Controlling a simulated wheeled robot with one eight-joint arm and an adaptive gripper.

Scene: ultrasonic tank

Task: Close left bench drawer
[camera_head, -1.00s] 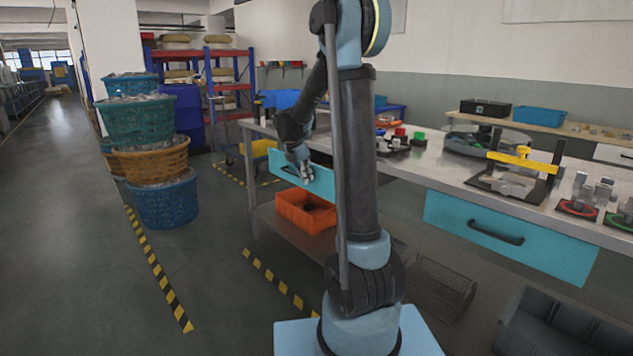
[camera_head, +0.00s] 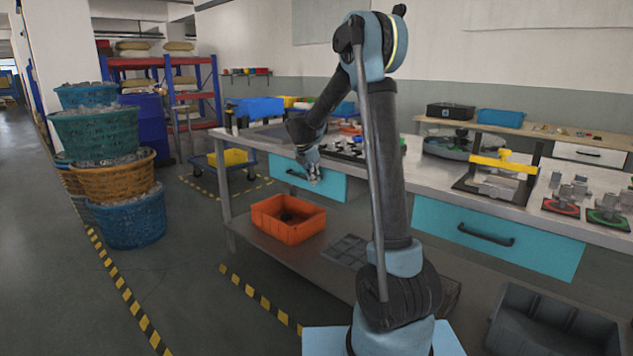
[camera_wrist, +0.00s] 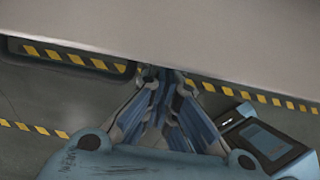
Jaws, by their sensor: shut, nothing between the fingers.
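The left bench drawer (camera_head: 328,187) has a light blue front with a dark handle (camera_head: 294,174). It sits under the far left part of the metal bench top, and its front looks about flush with the bench edge; a small gap cannot be ruled out. My gripper (camera_head: 314,177) is shut and empty, in front of the drawer front, right of the handle. In the wrist view my gripper (camera_wrist: 164,76) points at a plain grey surface, its fingertips close to that surface's edge. A dark loop, likely the handle, lies left of them. Contact cannot be told.
An orange bin (camera_head: 288,232) stands on the lower shelf below the left drawer. A grey crate (camera_head: 548,325) is at the lower right.

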